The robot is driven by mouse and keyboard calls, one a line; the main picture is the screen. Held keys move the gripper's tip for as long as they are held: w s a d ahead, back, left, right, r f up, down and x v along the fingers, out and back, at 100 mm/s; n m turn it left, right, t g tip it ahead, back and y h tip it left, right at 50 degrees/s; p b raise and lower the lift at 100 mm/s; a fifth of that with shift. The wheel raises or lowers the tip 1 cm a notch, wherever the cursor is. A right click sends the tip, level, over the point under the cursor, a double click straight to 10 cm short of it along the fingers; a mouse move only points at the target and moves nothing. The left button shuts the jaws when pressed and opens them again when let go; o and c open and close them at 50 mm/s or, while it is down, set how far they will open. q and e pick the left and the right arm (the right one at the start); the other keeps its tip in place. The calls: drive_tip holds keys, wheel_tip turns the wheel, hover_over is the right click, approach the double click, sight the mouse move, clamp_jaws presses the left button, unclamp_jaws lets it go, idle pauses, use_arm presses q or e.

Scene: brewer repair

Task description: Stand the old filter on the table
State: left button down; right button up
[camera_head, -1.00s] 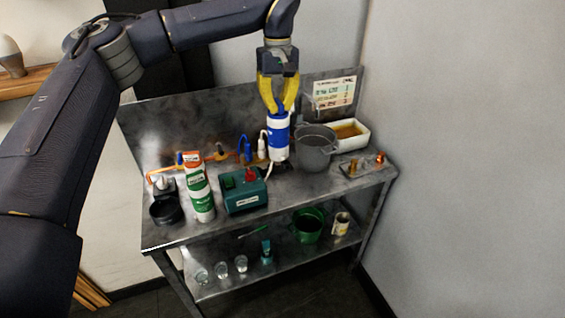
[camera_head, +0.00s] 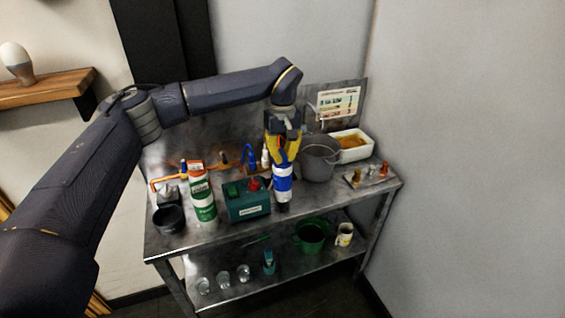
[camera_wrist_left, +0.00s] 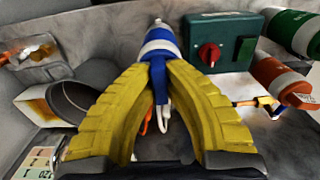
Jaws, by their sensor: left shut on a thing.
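My left gripper (camera_head: 283,158) is shut on a blue-and-white cylindrical filter (camera_head: 283,187), holding it by its upper part. The filter hangs upright with its narrow dark end down, right of the green box, near the table's front edge. I cannot tell whether its lower end touches the metal table (camera_head: 335,199). In the left wrist view the yellow fingers close on the filter (camera_wrist_left: 160,43), whose far end points away. My right gripper is not in view.
The green box (camera_head: 247,207) with a red knob stands close left of the filter. A white-and-green canister (camera_head: 203,200) and black bowl (camera_head: 169,220) are farther left. A grey bucket (camera_head: 319,162) and white tray (camera_head: 352,147) stand behind right.

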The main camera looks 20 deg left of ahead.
use_arm(q)
drive_tip(key=shift+f, duration=1.35)
drive_tip(key=c, duration=1.5)
unclamp_jaws()
drive_tip(key=shift+f, duration=0.1)
wheel_tip(320, 180, up, 12)
drive_tip(key=shift+r, duration=0.15)
